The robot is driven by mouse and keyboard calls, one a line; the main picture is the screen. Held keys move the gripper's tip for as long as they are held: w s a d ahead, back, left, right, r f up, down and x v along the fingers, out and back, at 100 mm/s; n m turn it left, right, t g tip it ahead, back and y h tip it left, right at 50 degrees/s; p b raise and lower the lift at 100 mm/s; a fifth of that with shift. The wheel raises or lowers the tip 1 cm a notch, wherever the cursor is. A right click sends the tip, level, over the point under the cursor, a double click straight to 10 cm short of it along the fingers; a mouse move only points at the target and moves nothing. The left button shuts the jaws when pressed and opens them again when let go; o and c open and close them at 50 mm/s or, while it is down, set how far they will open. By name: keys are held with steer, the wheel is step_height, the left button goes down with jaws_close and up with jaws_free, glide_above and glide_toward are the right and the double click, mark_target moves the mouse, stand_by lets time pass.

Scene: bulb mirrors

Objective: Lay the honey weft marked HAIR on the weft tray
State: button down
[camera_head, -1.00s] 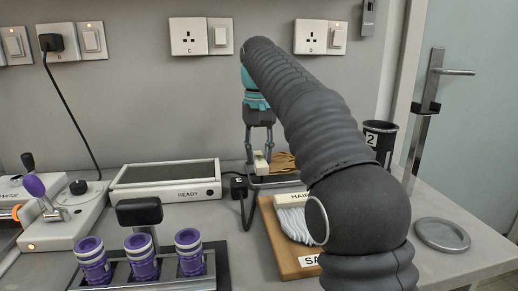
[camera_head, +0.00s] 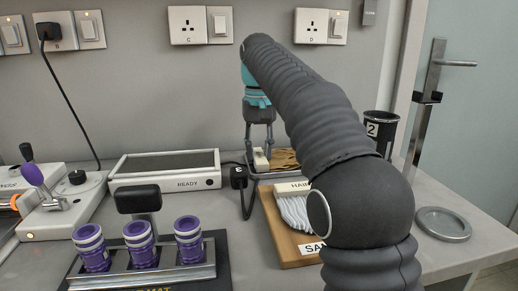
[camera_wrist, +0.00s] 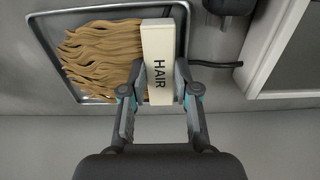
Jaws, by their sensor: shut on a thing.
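My gripper (camera_wrist: 160,76) is shut on the cream tab marked HAIR of the honey weft (camera_wrist: 100,55). The weft's wavy tan strands spread left of the tab in the wrist view, over the grey weft tray (camera_wrist: 52,78). The tab is at the tray's right side. In the head view my gripper (camera_head: 260,150) points down at the back of the counter, with the honey weft (camera_head: 284,158) just above or on the tray (camera_head: 272,177). I cannot tell whether the weft touches the tray floor. My arm hides part of the tray there.
A white weft (camera_head: 294,211), also with a HAIR tab, lies on a wooden board (camera_head: 279,243) in front of the tray. A READY device (camera_head: 165,184), a black plug (camera_head: 238,177) and cable stand left. A black cup (camera_head: 381,130) and round dish (camera_head: 443,224) are right.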

steer(key=shift+f, duration=0.3)
steer(key=shift+c, duration=1.9)
jaws_free()
step_height(320, 180, up, 5)
steer(key=p, duration=0.5)
steer(key=shift+r, duration=1)
steer(key=shift+f, duration=0.1)
